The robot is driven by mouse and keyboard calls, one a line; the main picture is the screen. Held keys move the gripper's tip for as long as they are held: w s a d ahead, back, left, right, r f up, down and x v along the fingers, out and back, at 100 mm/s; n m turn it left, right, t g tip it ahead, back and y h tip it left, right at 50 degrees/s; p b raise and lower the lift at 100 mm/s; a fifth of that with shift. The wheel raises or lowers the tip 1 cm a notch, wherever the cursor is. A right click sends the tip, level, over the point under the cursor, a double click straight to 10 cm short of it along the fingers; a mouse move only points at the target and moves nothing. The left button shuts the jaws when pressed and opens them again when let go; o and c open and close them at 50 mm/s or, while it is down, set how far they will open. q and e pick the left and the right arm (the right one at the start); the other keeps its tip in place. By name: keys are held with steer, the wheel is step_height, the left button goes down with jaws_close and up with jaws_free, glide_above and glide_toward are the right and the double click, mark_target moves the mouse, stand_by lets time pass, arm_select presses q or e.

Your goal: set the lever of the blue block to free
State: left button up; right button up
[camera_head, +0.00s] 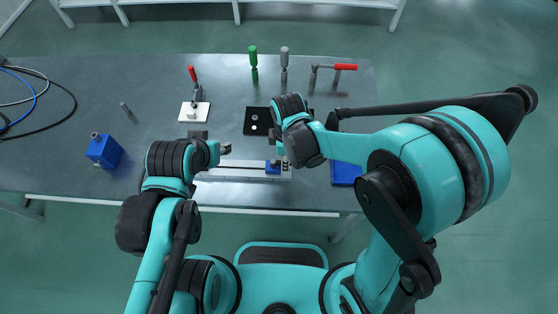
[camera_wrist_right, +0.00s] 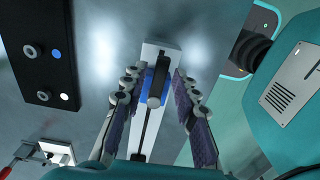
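The small blue block (camera_head: 272,167) sits on a pale rail (camera_head: 235,171) near the table's front edge. In the right wrist view the blue block (camera_wrist_right: 146,101) lies between my fingers, with a dark grey lever (camera_wrist_right: 158,82) on top of it. The lever appears to run roughly along the rail. My right gripper (camera_wrist_right: 156,88) is open, one finger on each side of the block and lever, with visible gaps.
A white plate with a red-handled clamp (camera_head: 194,109) is behind left. A blue box (camera_head: 104,151) and cables (camera_head: 40,95) lie left; another blue block (camera_head: 345,173) is right. Upright tools (camera_head: 253,66) stand at the back.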

jaws_close()
steer(key=shift+w+a+n+b, duration=0.15)
steer(key=shift+w+n, duration=0.15)
steer(key=shift+n, duration=0.55)
steer(key=shift+w+d+n+b, duration=0.15)
steer(key=shift+w+n, duration=0.1)
steer(key=shift+n, duration=0.6)
steer(key=shift+a, duration=0.1)
steer(key=shift+w+n, duration=0.1)
steer(key=shift+n, duration=0.2)
steer(key=n, duration=0.3)
steer(key=shift+w+a, duration=0.25)
steer(key=shift+w, duration=0.15)
steer(key=shift+b, duration=0.3)
